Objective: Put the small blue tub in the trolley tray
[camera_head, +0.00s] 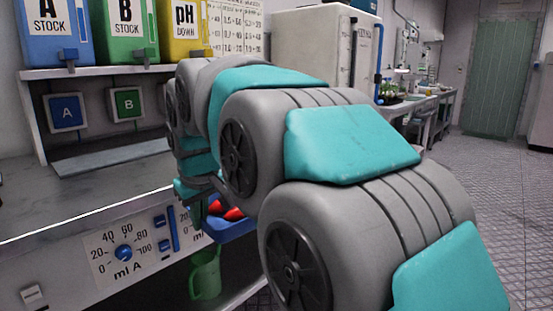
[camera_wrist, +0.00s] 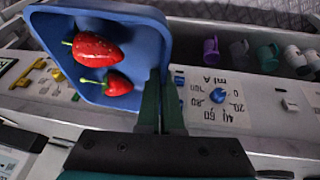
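The small blue tub (camera_wrist: 62,22) fills the upper left of the wrist view, with two red strawberries (camera_wrist: 97,48) inside. My gripper (camera_wrist: 160,95) is shut on the tub's near right corner, its two green fingers close together at the wall. In the head view the tub (camera_head: 238,229) shows partly behind my arm, held in front of the dosing bench, and my gripper (camera_head: 196,208) is at its left. I cannot make out the trolley tray in either view.
The bench front carries a dial panel (camera_head: 125,253) beside the tub. A green mug (camera_head: 205,274) is below. Several mugs show in the wrist view, including a purple one (camera_wrist: 211,51). Stock containers (camera_head: 55,35) stand on the shelf. Open floor (camera_head: 490,190) lies at right.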

